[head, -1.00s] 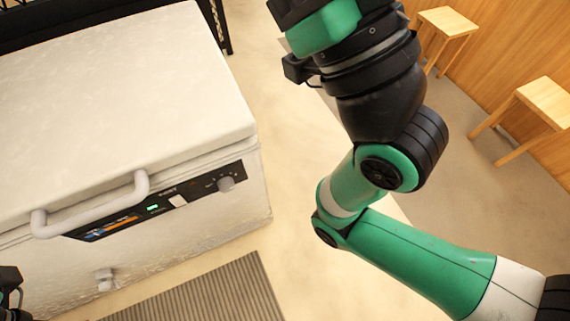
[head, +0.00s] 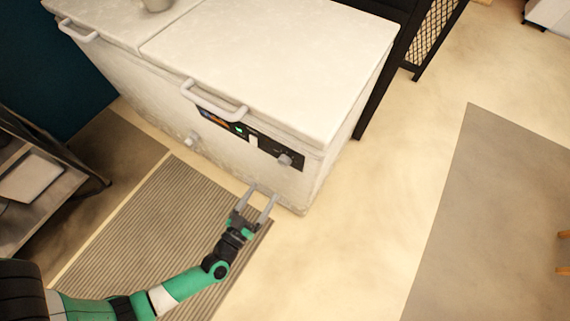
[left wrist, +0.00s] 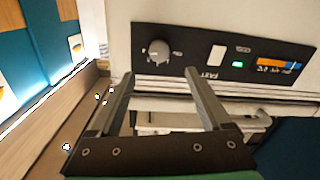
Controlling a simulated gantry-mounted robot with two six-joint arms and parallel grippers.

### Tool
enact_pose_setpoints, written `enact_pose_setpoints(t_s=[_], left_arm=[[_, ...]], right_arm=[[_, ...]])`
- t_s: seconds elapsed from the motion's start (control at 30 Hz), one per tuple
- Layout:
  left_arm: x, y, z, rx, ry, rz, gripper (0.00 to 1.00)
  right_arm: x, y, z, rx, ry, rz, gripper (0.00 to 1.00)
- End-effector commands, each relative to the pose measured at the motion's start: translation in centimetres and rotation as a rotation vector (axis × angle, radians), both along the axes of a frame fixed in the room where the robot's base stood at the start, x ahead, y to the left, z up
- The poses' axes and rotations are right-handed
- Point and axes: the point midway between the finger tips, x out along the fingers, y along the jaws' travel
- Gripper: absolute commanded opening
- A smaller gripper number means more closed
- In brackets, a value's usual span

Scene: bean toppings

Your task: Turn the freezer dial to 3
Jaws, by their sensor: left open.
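The white chest freezer (head: 270,60) stands at the upper middle of the head view. Its dial (head: 284,160) is a grey knob at the right end of the black control panel on the front. In the left wrist view the dial (left wrist: 158,50) shows at the panel's left end, with small marks beside it too blurred to read. My left gripper (head: 262,196) is open and empty in front of the freezer, below the dial and apart from it. In the left wrist view its two fingers (left wrist: 158,76) point toward the panel, with the dial beyond them. My right gripper is not in view.
The freezer's lid handle (head: 215,102) juts out above the panel. A ribbed mat (head: 150,230) lies before the freezer. A metal shelf (head: 40,180) stands at left.

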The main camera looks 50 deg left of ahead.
Motion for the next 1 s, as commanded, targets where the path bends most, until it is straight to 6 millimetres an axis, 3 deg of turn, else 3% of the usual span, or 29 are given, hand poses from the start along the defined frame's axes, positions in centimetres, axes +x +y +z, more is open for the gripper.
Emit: enact_pose_setpoints(t_s=[0.17, 0.5, 0.7, 0.9, 0.93, 1.0], left_arm=[[2.6, 0.9, -0.3, -0.001, -0.007, 0.006, 0.81], [9.5, 2.7, -0.2, 0.000, -0.005, 0.002, 0.81], [10.9, 3.1, 0.0, 0.001, -0.003, 0.001, 0.81], [10.9, 3.1, 0.1, 0.001, -0.002, 0.000, 0.81], [11.0, 3.1, 0.1, 0.001, -0.002, 0.000, 0.80], [10.9, 3.1, 0.1, 0.001, -0.002, 0.000, 0.67]], right_arm=[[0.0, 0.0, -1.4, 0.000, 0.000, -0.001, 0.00], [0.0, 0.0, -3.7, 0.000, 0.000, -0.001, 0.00], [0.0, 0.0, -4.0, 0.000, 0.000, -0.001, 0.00], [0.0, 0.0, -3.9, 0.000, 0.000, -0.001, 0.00], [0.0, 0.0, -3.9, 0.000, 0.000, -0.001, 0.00], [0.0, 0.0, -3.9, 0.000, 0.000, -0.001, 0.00]])
